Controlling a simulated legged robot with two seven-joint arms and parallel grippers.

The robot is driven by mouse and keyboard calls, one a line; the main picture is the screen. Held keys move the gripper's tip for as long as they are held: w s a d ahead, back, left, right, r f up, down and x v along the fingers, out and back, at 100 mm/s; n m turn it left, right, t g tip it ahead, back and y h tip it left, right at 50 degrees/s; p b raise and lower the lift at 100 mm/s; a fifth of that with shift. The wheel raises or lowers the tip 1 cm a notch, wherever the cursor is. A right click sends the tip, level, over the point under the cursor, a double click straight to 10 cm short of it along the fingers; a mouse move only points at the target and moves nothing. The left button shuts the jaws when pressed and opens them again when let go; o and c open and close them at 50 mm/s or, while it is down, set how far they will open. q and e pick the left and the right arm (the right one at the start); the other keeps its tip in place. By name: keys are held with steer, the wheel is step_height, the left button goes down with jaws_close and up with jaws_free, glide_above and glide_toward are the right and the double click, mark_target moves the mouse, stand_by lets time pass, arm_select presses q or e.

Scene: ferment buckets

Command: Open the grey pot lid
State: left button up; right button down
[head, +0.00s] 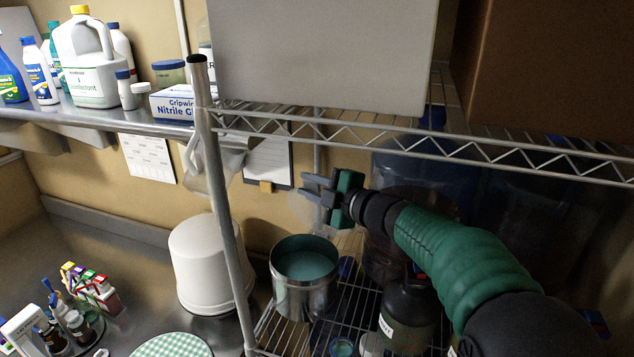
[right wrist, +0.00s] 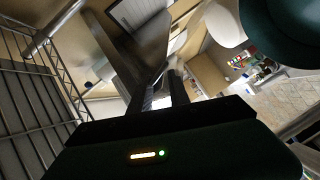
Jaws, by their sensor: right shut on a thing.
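The grey metal pot (head: 304,298) stands on the lower wire shelf, right of the post. Its top is uncovered, and teal contents (head: 306,265) show inside. My right gripper (head: 318,191) is above the pot and a little right of its middle. It is shut on a pale, see-through round piece, apparently the lid (head: 298,208), held tilted and clear of the rim. The fingers hide part of the lid. The gripper (right wrist: 162,95) also shows in the right wrist view, where I cannot make out the lid clearly. My left gripper is not in view.
A white bucket (head: 198,262) stands left of the post (head: 222,190). A dark bottle (head: 406,315) stands right of the pot. The upper wire shelf (head: 480,150) bears a large white box (head: 320,55). A green checked round mat (head: 172,346) lies on the counter.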

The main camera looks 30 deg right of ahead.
steer(key=shift+s+a+f, duration=0.1)
steer(key=shift+a+f, duration=0.1)
steer(key=shift+a, duration=0.25)
steer(key=c, duration=1.6)
jaws_free()
steer(key=shift+w+d+f, duration=0.2)
steer(key=shift+w+d, duration=0.2)
steer(key=shift+d, duration=0.5)
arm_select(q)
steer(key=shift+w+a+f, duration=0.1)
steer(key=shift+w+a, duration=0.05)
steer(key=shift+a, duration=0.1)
arm_select(e)
steer(key=shift+s+a+r, duration=0.1)
steer(key=shift+a+r, duration=0.1)
steer(key=shift+a, duration=0.35)
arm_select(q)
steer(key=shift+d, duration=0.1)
arm_select(e)
steer(key=shift+d, duration=0.1)
